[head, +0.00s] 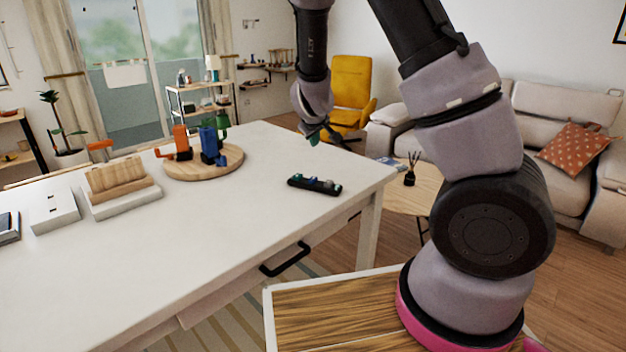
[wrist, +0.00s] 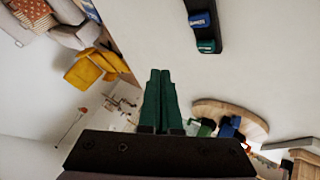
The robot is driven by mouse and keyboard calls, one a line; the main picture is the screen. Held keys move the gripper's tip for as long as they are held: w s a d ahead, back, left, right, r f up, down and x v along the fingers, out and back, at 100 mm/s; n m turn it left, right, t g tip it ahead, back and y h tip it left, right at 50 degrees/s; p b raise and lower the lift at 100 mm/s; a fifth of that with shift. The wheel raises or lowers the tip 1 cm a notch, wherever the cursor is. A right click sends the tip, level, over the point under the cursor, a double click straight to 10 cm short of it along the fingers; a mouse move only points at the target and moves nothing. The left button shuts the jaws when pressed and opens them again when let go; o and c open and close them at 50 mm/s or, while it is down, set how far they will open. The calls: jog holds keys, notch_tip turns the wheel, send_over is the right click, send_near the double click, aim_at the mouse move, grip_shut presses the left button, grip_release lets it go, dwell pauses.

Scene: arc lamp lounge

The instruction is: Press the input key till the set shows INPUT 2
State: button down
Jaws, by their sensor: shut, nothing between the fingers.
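A slim black key bar (head: 314,184) lies on the white table near its right end, with small coloured keys on top. In the wrist view part of the bar (wrist: 193,8) shows at the top edge, with a blue key (wrist: 200,20) and a green key (wrist: 206,46); their lettering is too small to read. My gripper (head: 318,138) is in the air beyond the bar, over the table's far right side. In the wrist view its green fingers (wrist: 160,75) are together, empty and apart from the bar. No screen showing an input is in view.
A round wooden board (head: 203,170) with orange, blue and green items stands at the table's back. A wooden rack (head: 123,180) and a white box (head: 53,210) are at the left. The white tabletop (head: 230,225) is bare around the bar. A low round table (head: 410,195) stands beyond.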

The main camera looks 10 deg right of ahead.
jog(key=shift+w+f+n, duration=0.3)
jog(key=shift+f, duration=0.15)
jog(key=shift+f, duration=0.1)
send_near(314, 177)
jog(key=shift+w+d+f, duration=0.15)
jog(key=shift+w+f, duration=0.35)
jog(key=shift+w, duration=0.3)
jog(key=shift+w+d+f, duration=0.2)
jog(key=shift+w+f, duration=0.3)
jog(key=shift+w, duration=0.3)
jog(key=shift+w+d+f, duration=0.15)
jog(key=shift+w+f, duration=0.35)
jog(key=shift+w, duration=0.3)
jog(key=shift+f, duration=0.1)
jog(key=shift+f, duration=0.35)
jog(key=shift+f, duration=0.8)
dwell(1.0)
jog(key=shift+r, duration=1.25)
